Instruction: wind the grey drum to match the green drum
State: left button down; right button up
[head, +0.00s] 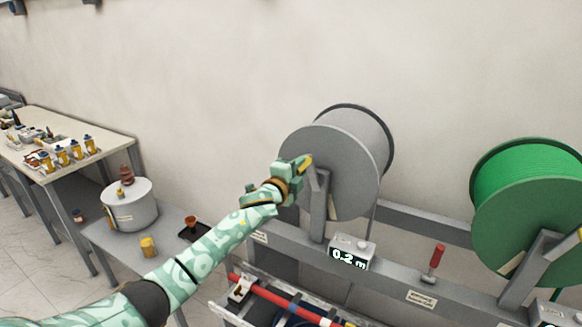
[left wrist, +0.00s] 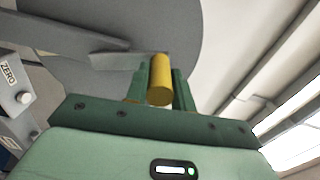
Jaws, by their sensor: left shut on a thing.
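The grey drum (head: 346,180) stands on a grey stand left of the green drum (head: 525,215), with little or nothing wound on it that I can make out. The counter (head: 350,254) below the grey drum reads 0.2 m. My left gripper (head: 300,168) is at the grey drum's crank, shut on its yellow handle (head: 307,162). In the left wrist view the yellow handle (left wrist: 160,80) sits between the two green fingers, with the grey drum's face (left wrist: 130,25) behind. My right gripper is not in view.
A red-handled lever (head: 433,262) stands on the stand's beam between the drums. A low grey table (head: 130,245) with a grey pot (head: 132,208) is at the left. A workbench (head: 100,135) with yellow-and-blue items stands farther left. A cart with red and blue cables (head: 285,303) is below my arm.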

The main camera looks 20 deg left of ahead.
aim_at(315, 172)
pick_arm(q)
jog(key=shift+s+d+r+m+p, duration=0.15)
jog(key=shift+d+m+p, duration=0.1)
jog(key=shift+d+m, duration=0.95)
jog(key=shift+d+r+m+p, duration=0.1)
jog(key=shift+d+m+p, duration=0.15)
jog(key=shift+d+m, duration=0.9)
jog(key=shift+a+f+m, duration=0.1)
jog(key=shift+a+m, duration=0.1)
jog(key=shift+m, duration=0.05)
jog(key=c, duration=1.2)
grip_release()
jog(key=shift+d, duration=0.15)
jog(key=s, duration=0.5)
jog(key=s+a, duration=0.1)
jog(key=s, duration=1)
jog(key=shift+s+a+b, duration=0.1)
jog(key=shift+a+b, duration=0.1)
jog(key=shift+b, duration=0.2)
